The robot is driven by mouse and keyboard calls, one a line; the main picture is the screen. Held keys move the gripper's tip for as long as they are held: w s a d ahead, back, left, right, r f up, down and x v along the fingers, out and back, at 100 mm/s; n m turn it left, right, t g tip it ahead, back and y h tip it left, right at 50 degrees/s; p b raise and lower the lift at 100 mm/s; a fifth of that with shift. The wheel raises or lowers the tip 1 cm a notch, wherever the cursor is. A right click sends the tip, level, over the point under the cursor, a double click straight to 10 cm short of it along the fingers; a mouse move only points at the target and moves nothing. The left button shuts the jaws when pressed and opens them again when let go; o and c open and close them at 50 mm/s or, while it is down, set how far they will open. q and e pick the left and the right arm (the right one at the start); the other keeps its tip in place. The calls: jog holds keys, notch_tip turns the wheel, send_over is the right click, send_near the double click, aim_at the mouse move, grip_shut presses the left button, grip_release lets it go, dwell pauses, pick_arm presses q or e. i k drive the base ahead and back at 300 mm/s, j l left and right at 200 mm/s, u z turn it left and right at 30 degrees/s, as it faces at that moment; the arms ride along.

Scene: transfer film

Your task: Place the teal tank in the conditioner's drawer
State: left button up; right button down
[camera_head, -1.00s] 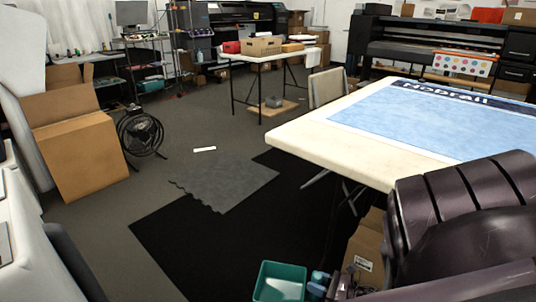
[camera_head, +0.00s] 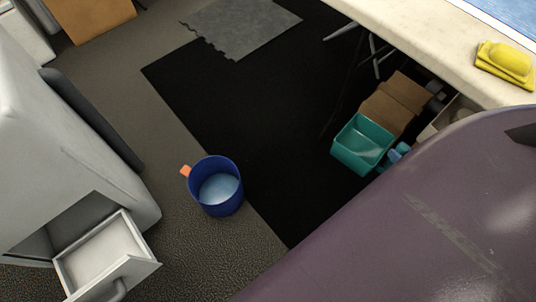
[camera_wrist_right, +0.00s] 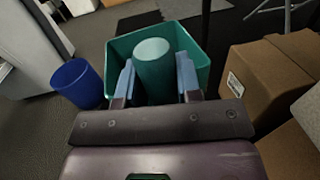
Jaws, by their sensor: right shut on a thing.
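The teal tank (camera_wrist_right: 153,66) is a cylinder with a pale round top in the right wrist view. My right gripper (camera_wrist_right: 156,83) is shut on it, one blue finger on each side. A teal bin (camera_wrist_right: 196,45) lies just behind the tank; I cannot tell whether the tank is inside it. In the head view the bin (camera_head: 363,143) looks empty, with my right gripper (camera_head: 396,157) beside it, mostly hidden by my arm; the tank is not clear there. The pale grey conditioner (camera_head: 65,150) stands at the left. Its drawer (camera_head: 105,252) is pulled out and empty. My left gripper is not in view.
A blue bucket (camera_head: 219,186) with a pale inside and an orange tab stands on the floor between drawer and bin. Cardboard boxes (camera_head: 390,103) stand behind the bin, under the table (camera_head: 425,25). A yellow object (camera_head: 505,63) lies on the table. The black mat is largely clear.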

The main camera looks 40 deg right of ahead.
aim_at(106, 261)
jog(key=u, duration=0.9)
jog(key=l+u, duration=0.15)
jog(key=l, duration=0.15)
jog(key=k+l+u, duration=0.2)
jog(key=i+l, duration=0.05)
jog(key=l, duration=0.05)
